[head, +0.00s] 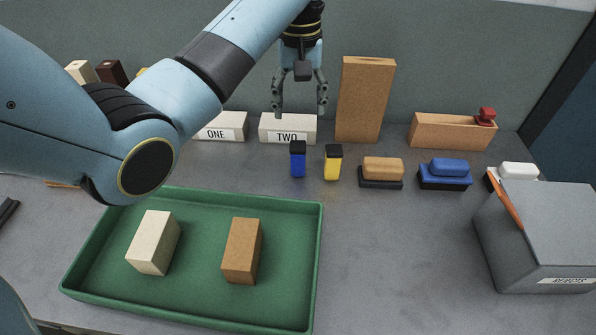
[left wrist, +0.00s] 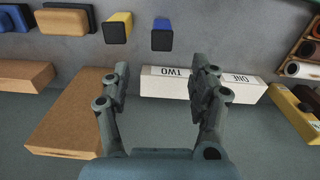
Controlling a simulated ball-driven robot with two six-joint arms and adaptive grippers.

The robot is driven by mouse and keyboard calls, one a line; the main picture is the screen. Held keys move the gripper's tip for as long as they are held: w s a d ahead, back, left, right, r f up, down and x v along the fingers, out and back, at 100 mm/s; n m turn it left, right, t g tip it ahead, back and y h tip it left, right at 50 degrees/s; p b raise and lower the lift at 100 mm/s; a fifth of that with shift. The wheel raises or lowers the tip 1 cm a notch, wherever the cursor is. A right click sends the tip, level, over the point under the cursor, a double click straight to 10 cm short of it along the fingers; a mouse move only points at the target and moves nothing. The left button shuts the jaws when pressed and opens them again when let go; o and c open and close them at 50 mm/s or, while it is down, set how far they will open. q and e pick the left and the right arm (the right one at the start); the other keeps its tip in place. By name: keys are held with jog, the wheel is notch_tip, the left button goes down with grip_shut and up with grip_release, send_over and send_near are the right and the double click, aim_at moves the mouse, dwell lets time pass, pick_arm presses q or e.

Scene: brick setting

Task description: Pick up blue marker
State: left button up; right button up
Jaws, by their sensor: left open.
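The blue marker (head: 298,160) is a short blue block with a black cap, standing upright on the grey table in front of the white block labelled TWO. A yellow one (head: 333,164) with a black cap stands just right of it. In the left wrist view the blue marker (left wrist: 162,36) is at the top, beyond the fingertips. My left gripper (head: 299,112) is open and empty, above and behind the blue marker, in front of the wall. Its fingers (left wrist: 161,80) are spread in the left wrist view, with nothing between them. My right gripper is not in view.
A green tray (head: 318,262) holds a cream block and a brown block. White blocks labelled ONE (head: 222,127) and TWO (head: 287,128) and a tall brown block (head: 365,98) stand at the back. Brush-like blocks (head: 382,170) stand right. A grey box (head: 545,235) is front right.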

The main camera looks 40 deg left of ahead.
aim_at(298, 145)
pick_arm(q)
notch_tip(298, 145, down, 3)
jog(key=shift+b, duration=0.95)
notch_tip(298, 145, down, 5)
jog(key=shift+r, duration=0.2)
jog(key=shift+w+a+f, duration=0.1)
jog(key=shift+a+f, duration=0.05)
jog(key=shift+f, duration=1.45)
jog(key=shift+a+f, duration=0.1)
jog(key=shift+f, duration=1.45)
jog(key=c, duration=1.3)
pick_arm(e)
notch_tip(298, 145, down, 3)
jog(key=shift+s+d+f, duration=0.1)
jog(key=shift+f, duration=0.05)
